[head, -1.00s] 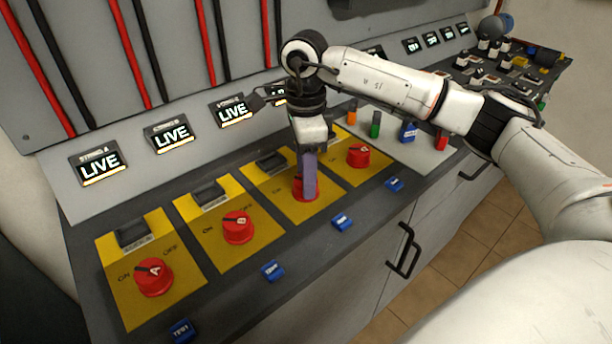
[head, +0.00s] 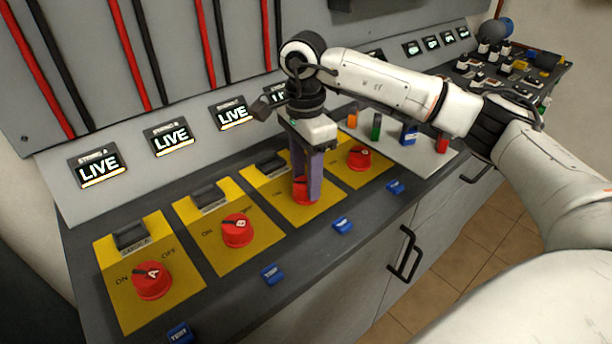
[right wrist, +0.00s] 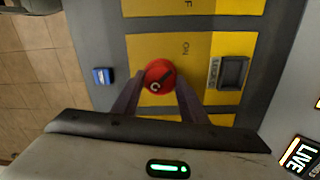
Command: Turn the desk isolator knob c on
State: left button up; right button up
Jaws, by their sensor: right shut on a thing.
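The red isolator knob c (head: 299,190) sits on the third yellow plate from the left on the desk. In the right wrist view the fingertips (right wrist: 158,85) flank the knob. The fingers partly hide the knob and its plate in the head view. My left gripper is out of view.
Red knobs A (head: 151,280) and B (head: 237,230) stand to the left, and another red knob (head: 359,157) to the right. Lit "LIVE" displays (head: 169,138) line the sloped panel behind. Blue tags (head: 272,274) run along the front edge, with cabinet handles (head: 404,252) below.

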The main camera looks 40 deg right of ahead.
aim_at(305, 182)
jog(key=o, duration=1)
jog(key=shift+o, duration=0.2)
notch_tip(305, 182, up, 10)
jog(key=shift+w+r, duration=0.2)
